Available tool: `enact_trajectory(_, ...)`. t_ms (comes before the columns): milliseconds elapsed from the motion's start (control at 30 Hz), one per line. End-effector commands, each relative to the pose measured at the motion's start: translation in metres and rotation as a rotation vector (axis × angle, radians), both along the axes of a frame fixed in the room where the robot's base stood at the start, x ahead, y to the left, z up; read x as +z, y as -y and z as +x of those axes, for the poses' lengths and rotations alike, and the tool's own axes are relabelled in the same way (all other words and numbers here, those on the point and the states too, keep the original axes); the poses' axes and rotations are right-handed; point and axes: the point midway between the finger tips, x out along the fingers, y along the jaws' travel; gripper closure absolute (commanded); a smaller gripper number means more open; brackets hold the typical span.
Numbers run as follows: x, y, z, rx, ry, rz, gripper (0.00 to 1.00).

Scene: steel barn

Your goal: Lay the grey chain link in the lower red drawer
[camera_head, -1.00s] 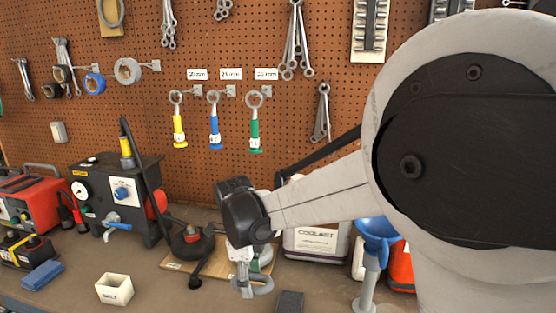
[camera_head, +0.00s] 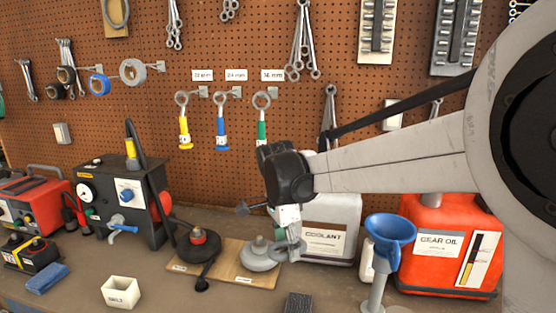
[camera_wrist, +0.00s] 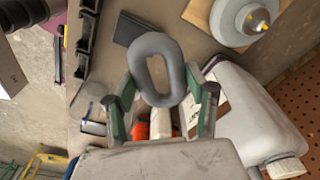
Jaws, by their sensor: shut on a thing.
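My gripper (camera_head: 288,228) is shut on the grey chain link (camera_wrist: 157,45) and holds it above the bench. In the wrist view the link is an upright-looking oval ring between the two green-and-grey fingers of my gripper (camera_wrist: 163,92). In the head view the link (camera_head: 298,250) hangs below the gripper, in front of the coolant jug's left edge and beside a grey round piece on the board. I cannot make out the lower red drawer in either current view.
A wooden board (camera_head: 225,273) bears two round pieces. The coolant jug (camera_head: 335,215), blue funnel (camera_head: 390,230) and red gear oil can (camera_head: 420,222) stand to the right. A white box (camera_head: 121,292) and dark block (camera_head: 298,302) lie in front. Pegboard tools hang behind.

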Motion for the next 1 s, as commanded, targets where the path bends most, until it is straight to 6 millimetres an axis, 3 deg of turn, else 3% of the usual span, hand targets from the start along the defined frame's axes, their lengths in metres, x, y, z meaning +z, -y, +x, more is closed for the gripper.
enact_trajectory(333,0.049,0.064,0.016,0.396,0.001,0.000,1.00)
enact_trajectory(700,0.099,0.130,0.021,0.810,0.000,0.001,1.00)
enact_trajectory(1000,0.128,0.169,0.018,1.063,0.000,0.001,1.00)
